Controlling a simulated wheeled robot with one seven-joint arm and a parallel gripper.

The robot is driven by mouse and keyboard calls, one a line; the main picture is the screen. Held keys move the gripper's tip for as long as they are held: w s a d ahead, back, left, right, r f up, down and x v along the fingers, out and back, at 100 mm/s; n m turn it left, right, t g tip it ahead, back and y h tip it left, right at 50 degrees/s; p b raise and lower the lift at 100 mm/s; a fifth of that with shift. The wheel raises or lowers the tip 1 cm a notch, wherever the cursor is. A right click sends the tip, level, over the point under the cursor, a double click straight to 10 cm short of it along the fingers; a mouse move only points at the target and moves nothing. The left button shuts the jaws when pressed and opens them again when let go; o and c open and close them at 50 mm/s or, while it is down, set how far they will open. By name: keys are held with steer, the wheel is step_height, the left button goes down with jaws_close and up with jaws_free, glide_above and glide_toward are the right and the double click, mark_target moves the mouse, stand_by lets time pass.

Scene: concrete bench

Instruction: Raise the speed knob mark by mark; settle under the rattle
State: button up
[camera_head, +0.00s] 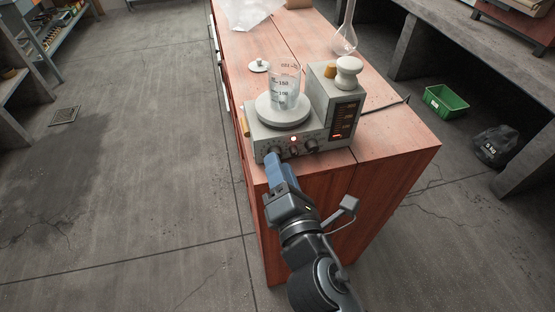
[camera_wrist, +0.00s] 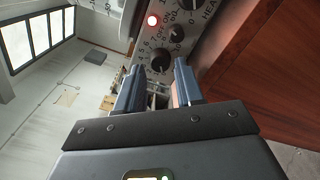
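A pale hotplate stirrer (camera_head: 255,133) stands on the wooden bench, with a clear marked beaker (camera_head: 285,78) on its round white plate (camera_head: 268,116). Its front has several dark knobs and a lit red lamp (camera_head: 293,139). My gripper (camera_head: 273,160) is at the leftmost knob, mostly covering it in the head view. In the wrist view, my gripper (camera_wrist: 160,80) has its blue fingers apart. The numbered knob (camera_wrist: 162,61) shows beyond the gap between the tips; contact cannot be told. The beaker's contents are too small to make out.
The stirrer's right block has an orange display (camera_head: 338,130) and a white knobbed piece (camera_head: 348,70) on top. A glass flask (camera_head: 345,42) and small white lid (camera_head: 259,65) stand farther back on the wooden bench (camera_head: 395,140). A green crate (camera_head: 446,101) lies right.

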steer(key=shift+x, duration=0.85)
steer(key=shift+c, duration=0.2)
jaws_close()
